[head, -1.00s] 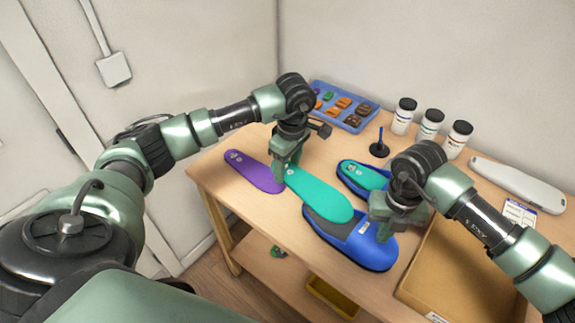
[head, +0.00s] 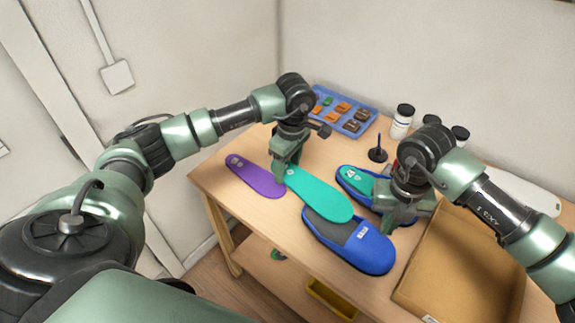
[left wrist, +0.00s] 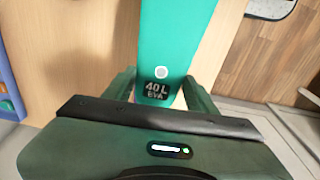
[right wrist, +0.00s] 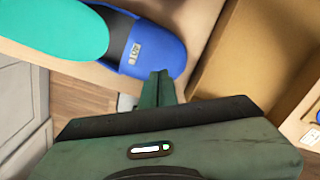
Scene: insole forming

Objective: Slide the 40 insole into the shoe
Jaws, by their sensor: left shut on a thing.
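The teal insole (head: 322,197), marked "40 L EVA" in the left wrist view (left wrist: 180,40), is held at its heel end by my left gripper (head: 285,174). Its front end overlaps the opening of the near blue shoe (head: 368,252) in the head view; whether they touch I cannot tell. The shoe lies on the table with its closed toe to the right and a grey inside showing. In the right wrist view, the insole (right wrist: 50,30) lies left of the shoe's toe (right wrist: 165,55). My right gripper (right wrist: 160,86) has its fingers together, empty, beside the toe.
A second blue shoe (head: 350,185) with a teal insole lies behind. A purple insole (head: 256,178) lies left on the table (head: 228,200). A cardboard box (head: 455,270) stands right. A blue tray (head: 330,104), a dark stand (head: 378,154) and bottles (head: 402,120) are at the back.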

